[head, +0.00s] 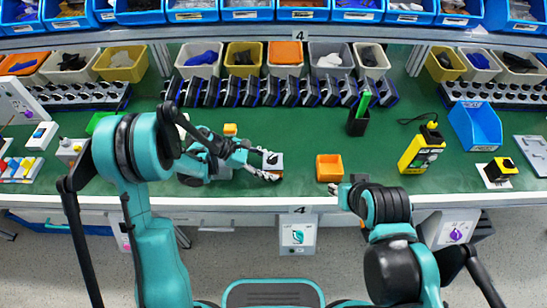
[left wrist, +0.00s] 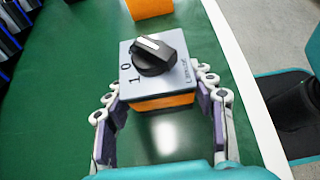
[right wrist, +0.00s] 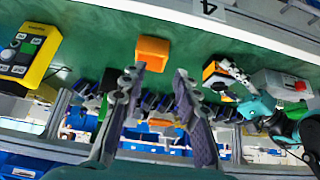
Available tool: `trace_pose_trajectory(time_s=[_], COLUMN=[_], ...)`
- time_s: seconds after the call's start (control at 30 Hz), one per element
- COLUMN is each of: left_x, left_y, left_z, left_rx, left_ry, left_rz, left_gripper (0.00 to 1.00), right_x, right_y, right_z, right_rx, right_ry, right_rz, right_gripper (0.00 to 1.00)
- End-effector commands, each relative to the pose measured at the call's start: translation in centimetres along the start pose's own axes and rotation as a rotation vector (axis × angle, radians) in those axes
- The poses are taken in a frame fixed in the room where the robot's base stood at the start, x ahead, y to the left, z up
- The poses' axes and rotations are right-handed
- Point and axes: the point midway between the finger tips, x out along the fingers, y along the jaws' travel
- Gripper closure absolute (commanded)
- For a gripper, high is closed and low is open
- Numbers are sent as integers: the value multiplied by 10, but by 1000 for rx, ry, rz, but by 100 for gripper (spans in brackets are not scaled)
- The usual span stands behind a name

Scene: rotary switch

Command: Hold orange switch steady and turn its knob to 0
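The orange switch (head: 273,160) stands near the table's front edge. In the left wrist view the switch (left wrist: 172,101) has a grey top, an orange base and a black knob (left wrist: 157,60). The knob's white mark is at its far end, away from the printed 0 on the left side. My left gripper (head: 270,165) has a finger on each side of the box; in the left wrist view the fingertips (left wrist: 158,85) appear to touch its sides. My right gripper (head: 345,183) is open and empty in the right wrist view (right wrist: 159,75), apart from the switch.
An orange open box (head: 329,168) stands right of the switch, close to my right gripper. A yellow device (head: 421,150) and a blue bin (head: 475,126) are farther right. A black holder (head: 357,125) stands behind. Green table surface is clear between these.

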Motion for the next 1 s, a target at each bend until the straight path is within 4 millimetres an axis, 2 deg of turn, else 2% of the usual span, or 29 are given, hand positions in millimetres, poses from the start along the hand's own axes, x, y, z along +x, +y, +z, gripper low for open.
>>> trace_pose_trajectory(time_s=[0.33,0.47,0.57,0.77,1.0], left_x=[0,0,0,0,0], left_y=[0,0,0,0,0], left_z=[0,0,0,0,0], left_rx=[0,0,0,0,0], left_ry=[1,1,1,0,0], left_rz=[0,0,0,0,0], left_gripper=[75,75,75,75,75], right_x=[0,-1,-2,4,26], right_y=[0,-5,-14,-45,-93], right_z=[-1,-10,-26,-69,-113], right_rx=[2,31,88,262,470], right_ry=[-2,-24,-69,-210,-382], right_rz=[-1,-9,-19,-21,37], right_gripper=[71,71,71,71,71])
